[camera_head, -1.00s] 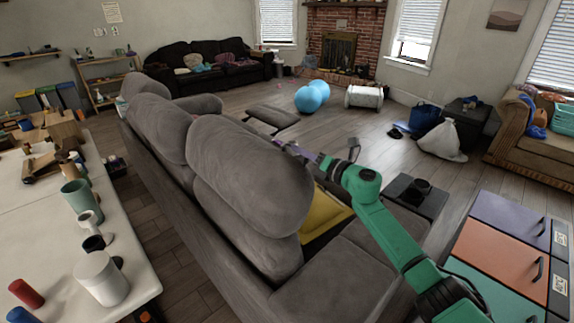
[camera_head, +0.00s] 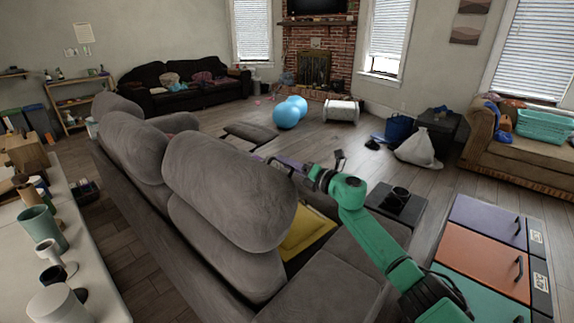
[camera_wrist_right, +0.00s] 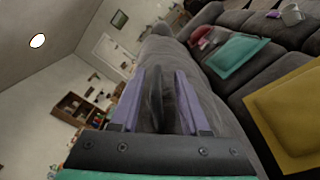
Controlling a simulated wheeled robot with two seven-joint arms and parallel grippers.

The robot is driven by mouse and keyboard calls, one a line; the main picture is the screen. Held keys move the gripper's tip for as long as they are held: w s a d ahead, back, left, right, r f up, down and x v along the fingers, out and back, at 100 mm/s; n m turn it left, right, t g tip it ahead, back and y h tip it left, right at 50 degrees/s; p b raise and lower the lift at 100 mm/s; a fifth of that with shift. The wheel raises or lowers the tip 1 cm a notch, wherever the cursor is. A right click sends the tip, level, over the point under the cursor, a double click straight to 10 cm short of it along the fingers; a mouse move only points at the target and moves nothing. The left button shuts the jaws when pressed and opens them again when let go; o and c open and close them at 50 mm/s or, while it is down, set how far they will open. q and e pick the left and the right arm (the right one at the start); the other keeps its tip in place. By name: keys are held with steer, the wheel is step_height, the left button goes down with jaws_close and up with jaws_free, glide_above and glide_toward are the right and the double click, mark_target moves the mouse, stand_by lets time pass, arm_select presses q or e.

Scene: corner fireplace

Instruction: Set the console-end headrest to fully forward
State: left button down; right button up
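A grey sofa (camera_head: 200,285) runs away from me, with several puffy headrests along its back. The nearest headrest (camera_head: 230,188) is large and stands raised above the backrest; I take it for the console-end one. My right gripper (camera_head: 270,161) reaches in from the right to this headrest's far upper edge, which partly hides the purple fingers. In the right wrist view, my right gripper (camera_wrist_right: 158,100) has its fingers spread, with a dark padded edge behind or between them. I cannot tell whether they touch it. My left gripper is not in view.
A yellow cushion (camera_head: 306,231) lies on the seat below my right arm. A dark console-like block (camera_head: 400,207) with a cup stands beyond the arm. Coloured drawers (camera_head: 490,218) stand at right. A cluttered white table (camera_head: 90,290) is at left.

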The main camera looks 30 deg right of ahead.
steer(key=shift+s+d+f, duration=0.15)
steer(key=shift+s+d, duration=0.05)
steer(key=shift+s, duration=0.25)
steer(key=b+v, duration=0.3)
steer(key=v, duration=1)
steer(key=shift+s, duration=0.3)
steer(key=shift+d, duration=0.1)
